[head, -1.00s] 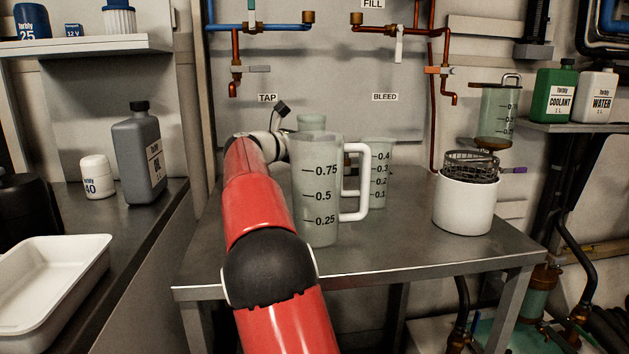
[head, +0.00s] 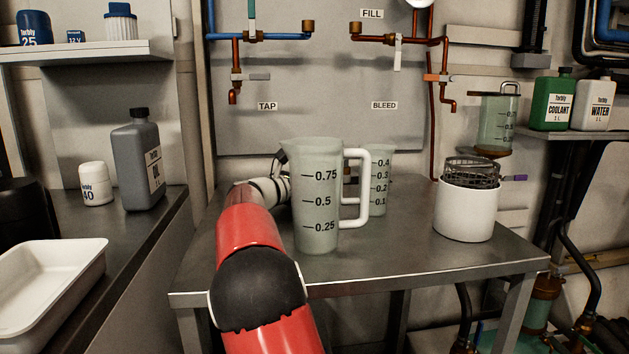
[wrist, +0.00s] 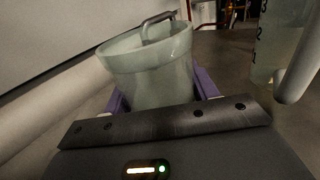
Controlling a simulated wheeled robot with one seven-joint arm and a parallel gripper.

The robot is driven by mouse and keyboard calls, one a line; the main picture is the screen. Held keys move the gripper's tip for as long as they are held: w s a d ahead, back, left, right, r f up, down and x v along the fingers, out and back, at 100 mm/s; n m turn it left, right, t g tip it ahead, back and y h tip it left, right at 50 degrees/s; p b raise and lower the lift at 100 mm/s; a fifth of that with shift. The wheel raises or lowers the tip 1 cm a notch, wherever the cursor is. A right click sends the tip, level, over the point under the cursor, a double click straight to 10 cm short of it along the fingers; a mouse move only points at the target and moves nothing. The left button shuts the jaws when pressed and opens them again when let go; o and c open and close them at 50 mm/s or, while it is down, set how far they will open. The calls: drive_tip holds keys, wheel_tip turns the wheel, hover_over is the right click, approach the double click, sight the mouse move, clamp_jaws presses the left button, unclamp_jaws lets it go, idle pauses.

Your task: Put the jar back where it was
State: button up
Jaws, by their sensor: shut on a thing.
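The jar (wrist: 150,75) is pale green and translucent with a wide round rim. In the wrist view it sits between the purple fingers of my gripper (wrist: 160,92), which is shut on it. A grey curved bar shows at its far rim. In the head view my arm reaches over the steel table, and my gripper and the jar are hidden behind the large measuring jug (head: 315,200). I cannot tell whether the jar touches the table.
A smaller measuring jug (head: 379,185) stands behind the large one. A white pot (head: 465,212) with a wire basket stands at the table's right. Copper pipes and the TAP pipe (head: 234,85) run along the back wall. The table's front right is clear.

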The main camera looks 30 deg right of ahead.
drive_tip(key=o, duration=1.1)
drive_tip(key=shift+r, duration=0.1)
drive_tip(key=a, duration=0.3)
drive_tip(key=s+a+b, duration=0.1)
drive_tip(key=a, duration=0.3)
drive_tip(key=s+a, duration=0.1)
drive_tip(key=a, duration=0.3)
drive_tip(key=shift+a, duration=0.4)
